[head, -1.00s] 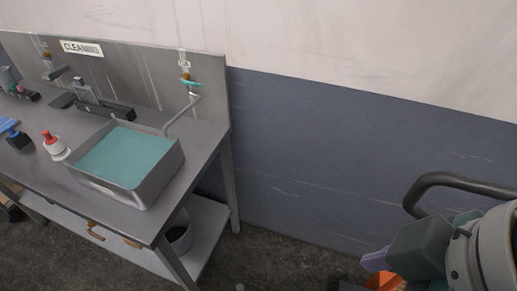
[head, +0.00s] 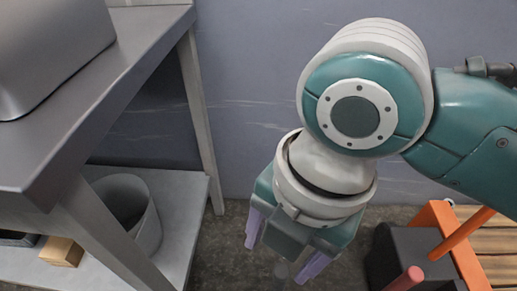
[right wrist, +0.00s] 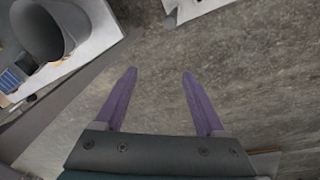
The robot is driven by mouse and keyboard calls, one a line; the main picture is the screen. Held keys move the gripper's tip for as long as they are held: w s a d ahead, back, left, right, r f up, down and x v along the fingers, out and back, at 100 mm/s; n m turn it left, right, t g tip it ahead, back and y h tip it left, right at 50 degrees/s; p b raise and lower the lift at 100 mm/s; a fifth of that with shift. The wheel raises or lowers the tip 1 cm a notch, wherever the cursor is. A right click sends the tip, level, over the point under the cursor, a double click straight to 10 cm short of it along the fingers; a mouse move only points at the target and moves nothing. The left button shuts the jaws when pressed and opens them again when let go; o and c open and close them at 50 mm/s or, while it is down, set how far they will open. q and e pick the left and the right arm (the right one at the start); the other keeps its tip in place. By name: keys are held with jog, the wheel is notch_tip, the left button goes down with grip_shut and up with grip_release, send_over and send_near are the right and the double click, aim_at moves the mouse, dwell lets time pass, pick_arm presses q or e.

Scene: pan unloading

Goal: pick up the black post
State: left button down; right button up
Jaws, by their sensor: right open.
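I cannot make out a black post for certain in either current view. My right gripper (head: 282,250) points down in the head view, to the right of the metal table, with its purple fingers apart. In the right wrist view the open fingers (right wrist: 160,74) have only bare grey floor between them. A small dark grey piece (head: 283,268) shows between the fingers in the head view; I cannot tell whether it belongs to the gripper. My left gripper is not in view.
The metal table (head: 95,75) stands at left, a grey sink basin on top. Its lower shelf (head: 188,225) holds a grey bucket (head: 145,225) and a wooden block (head: 62,252). At lower right are a black box (head: 400,250) and an orange frame (head: 450,240). Floor between is clear.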

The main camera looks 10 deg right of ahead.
aim_at(286, 272)
jog(key=w+d+f+n+b, duration=0.1)
jog(key=f+b, duration=0.2)
jog(key=f, duration=0.1)
jog(key=d+f+n+h+b, duration=0.1)
jog(key=f+b, duration=0.2)
jog(key=f, duration=0.2)
jog(key=w+d+f+n+b, duration=0.1)
jog(key=f+n+b, duration=0.1)
jog(key=f+b, duration=0.2)
jog(key=shift+w+f, duration=0.3)
jog(key=shift+f, duration=0.1)
jog(key=shift+f+h, duration=0.3)
jog(key=shift+f, duration=0.05)
jog(key=f+b, duration=0.2)
jog(key=f, duration=0.1)
jog(key=f+b, duration=0.2)
jog(key=f, duration=0.1)
jog(key=f+b, duration=0.2)
jog(key=f, duration=0.1)
jog(key=shift+w+a+f, duration=0.1)
jog(key=shift+w+a, duration=0.2)
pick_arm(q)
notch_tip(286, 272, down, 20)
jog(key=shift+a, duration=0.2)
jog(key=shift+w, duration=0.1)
pick_arm(e)
jog(key=shift+c, duration=1.2)
grip_shut()
